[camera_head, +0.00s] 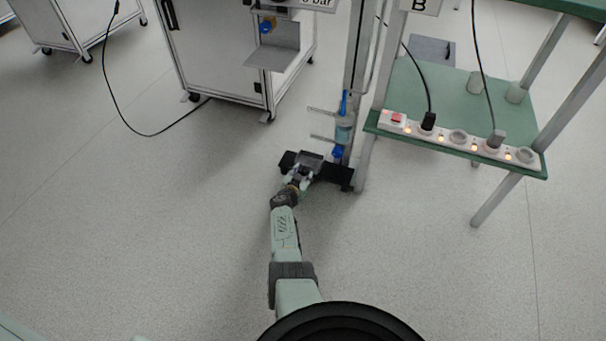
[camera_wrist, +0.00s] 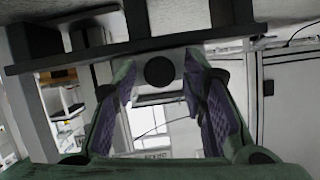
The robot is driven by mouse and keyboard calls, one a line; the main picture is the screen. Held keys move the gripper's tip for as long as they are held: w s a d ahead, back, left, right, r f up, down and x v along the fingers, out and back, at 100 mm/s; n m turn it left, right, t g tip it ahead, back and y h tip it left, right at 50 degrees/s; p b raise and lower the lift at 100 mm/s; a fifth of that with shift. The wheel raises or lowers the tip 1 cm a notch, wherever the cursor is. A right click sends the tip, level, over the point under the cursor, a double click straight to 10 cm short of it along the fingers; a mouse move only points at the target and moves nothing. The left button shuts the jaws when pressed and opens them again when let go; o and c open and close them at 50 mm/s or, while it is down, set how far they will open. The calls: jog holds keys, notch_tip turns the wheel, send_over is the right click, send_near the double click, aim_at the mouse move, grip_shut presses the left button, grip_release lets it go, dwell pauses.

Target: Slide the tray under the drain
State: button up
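In the wrist view, my gripper's fingers (camera_wrist: 160,82) stand apart on either side of a small grey block with a round black spot (camera_wrist: 160,70). I cannot tell whether they touch it.
The metal post (camera_head: 355,80) and a green-shelved stand (camera_head: 405,95) with a lit power strip (camera_head: 460,137) are on the right. A white cabinet (camera_head: 225,50) on casters stands behind. A black cable (camera_head: 150,134) lies on the floor at left. The floor left of my arm is clear.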

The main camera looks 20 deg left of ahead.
grip_shut()
dwell(0.6)
